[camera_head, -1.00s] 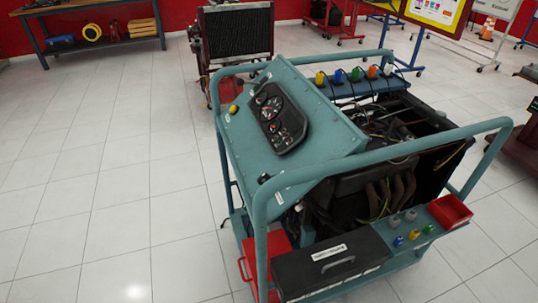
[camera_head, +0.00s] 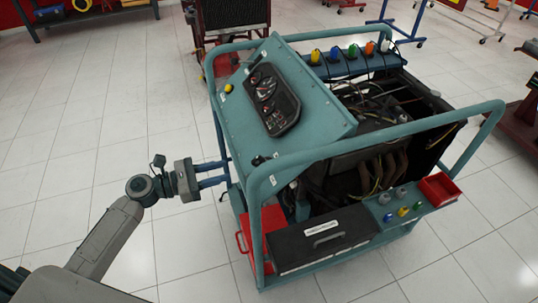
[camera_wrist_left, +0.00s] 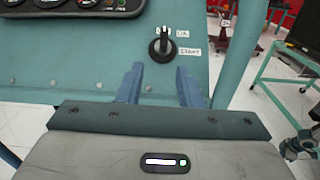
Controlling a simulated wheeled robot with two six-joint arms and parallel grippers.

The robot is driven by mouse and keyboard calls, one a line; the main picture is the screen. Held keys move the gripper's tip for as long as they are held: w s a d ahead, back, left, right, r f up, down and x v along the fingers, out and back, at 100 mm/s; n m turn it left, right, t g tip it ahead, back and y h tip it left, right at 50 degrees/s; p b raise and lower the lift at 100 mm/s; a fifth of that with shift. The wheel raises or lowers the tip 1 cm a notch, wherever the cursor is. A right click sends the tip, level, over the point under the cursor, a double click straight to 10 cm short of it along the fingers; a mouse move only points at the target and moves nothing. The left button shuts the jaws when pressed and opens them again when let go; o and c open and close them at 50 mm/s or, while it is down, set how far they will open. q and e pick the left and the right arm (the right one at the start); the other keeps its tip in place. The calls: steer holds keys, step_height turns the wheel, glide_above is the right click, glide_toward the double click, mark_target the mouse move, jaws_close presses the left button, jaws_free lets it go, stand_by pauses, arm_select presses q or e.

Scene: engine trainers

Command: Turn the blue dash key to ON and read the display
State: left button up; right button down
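The dash key (camera_head: 260,160) is a small dark knob at the lower edge of the teal sloped panel (camera_head: 305,95). In the left wrist view the key (camera_wrist_left: 162,46) looks black, not blue, with its bar near upright and white labels around it, one reading START. The instrument display (camera_head: 270,98) is a black gauge cluster higher on the panel; its lower edge shows in the left wrist view (camera_wrist_left: 80,6). My left gripper (camera_head: 226,172) is open and empty. Its blue fingers (camera_wrist_left: 160,72) point at the key, just short of it. My right gripper is not in view.
The engine trainer's teal tube frame (camera_head: 258,215) stands close to my left gripper. A black box (camera_head: 320,245), a red bin (camera_head: 438,187) and a yellow button (camera_head: 228,88) are on the trainer. White floor (camera_head: 110,150) is clear at left.

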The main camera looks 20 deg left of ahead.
mark_target(254, 160)
arm_select(q)
steer(key=shift+h, duration=0.3)
steer(key=p+x, duration=0.1)
steer(key=x, duration=0.2)
steer(key=r+p+x, duration=0.1)
steer(key=x, duration=0.2)
steer(key=p+x, duration=0.1)
steer(key=x, duration=0.2)
steer(key=shift+w+d+r, duration=0.1)
steer(key=shift+d+r, duration=0.15)
steer(key=shift+d, duration=0.15)
steer(key=shift+w+d+f, duration=0.1)
steer(key=shift+w+d, duration=0.25)
steer(key=shift+d, duration=0.2)
steer(key=shift+c, duration=0.4)
jaws_close()
